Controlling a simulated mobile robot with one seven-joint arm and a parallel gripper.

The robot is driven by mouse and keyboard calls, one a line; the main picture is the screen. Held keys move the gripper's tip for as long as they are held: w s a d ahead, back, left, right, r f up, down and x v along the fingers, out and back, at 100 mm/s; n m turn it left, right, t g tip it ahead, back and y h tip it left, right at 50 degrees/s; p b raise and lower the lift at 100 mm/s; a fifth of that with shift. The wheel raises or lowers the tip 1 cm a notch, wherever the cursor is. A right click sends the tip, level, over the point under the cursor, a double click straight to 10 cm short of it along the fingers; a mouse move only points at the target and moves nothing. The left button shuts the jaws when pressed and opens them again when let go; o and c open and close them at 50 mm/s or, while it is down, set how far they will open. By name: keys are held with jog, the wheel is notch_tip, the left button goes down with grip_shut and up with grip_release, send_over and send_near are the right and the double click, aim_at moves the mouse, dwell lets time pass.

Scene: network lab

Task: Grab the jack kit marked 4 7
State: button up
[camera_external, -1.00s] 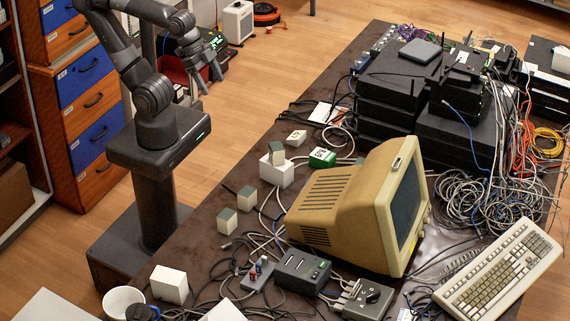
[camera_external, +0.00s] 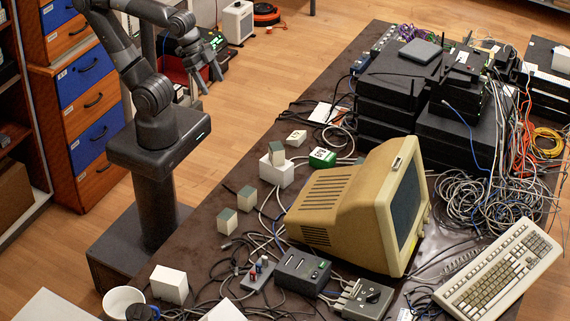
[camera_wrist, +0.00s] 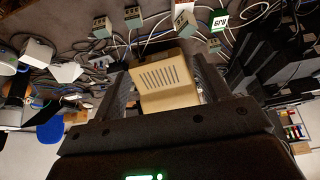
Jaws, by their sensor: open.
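Several small jack-kit-like boxes lie along the table's near-left side. In the external view, a green box with a white marked label (camera_external: 322,158) sits beside the cables, and a small white box with dark marks (camera_external: 296,138) lies behind it. Pale boxes with grey-green faces are at the front (camera_external: 227,221), behind that (camera_external: 246,198), and on a white block (camera_external: 277,153). In the wrist view the green box (camera_wrist: 219,21) shows dark characters that may read 4 7; I cannot read them surely. My gripper (camera_external: 208,73) is open and empty, raised beyond the table's left edge, apart from all boxes.
A beige monitor (camera_external: 330,206) stands mid-table. Black network units (camera_external: 391,82) are stacked at the back, with tangled cables (camera_external: 462,203) to their right. A white block (camera_external: 169,284), a mug (camera_external: 122,301) and small devices crowd the front. Loose cables run between the boxes.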

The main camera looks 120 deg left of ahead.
jog(key=shift+o, duration=0.4)
jog(key=shift+w, duration=0.1)
jog(key=g, duration=0.1)
send_over(359, 160)
jog(key=s, duration=0.2)
notch_tip(359, 160, down, 23)
jog(key=x, duration=0.4)
jog(key=shift+w+d+f, duration=0.15)
jog(key=shift+f, duration=0.2)
jog(key=shift+s+x, duration=0.15)
jog(key=shift+x, duration=1.4)
jog(key=shift+s+x, duration=0.1)
jog(key=shift+x, duration=1.5)
jog(key=shift+d+f, duration=0.1)
jog(key=shift+d, duration=0.05)
jog(key=shift+c, duration=0.4)
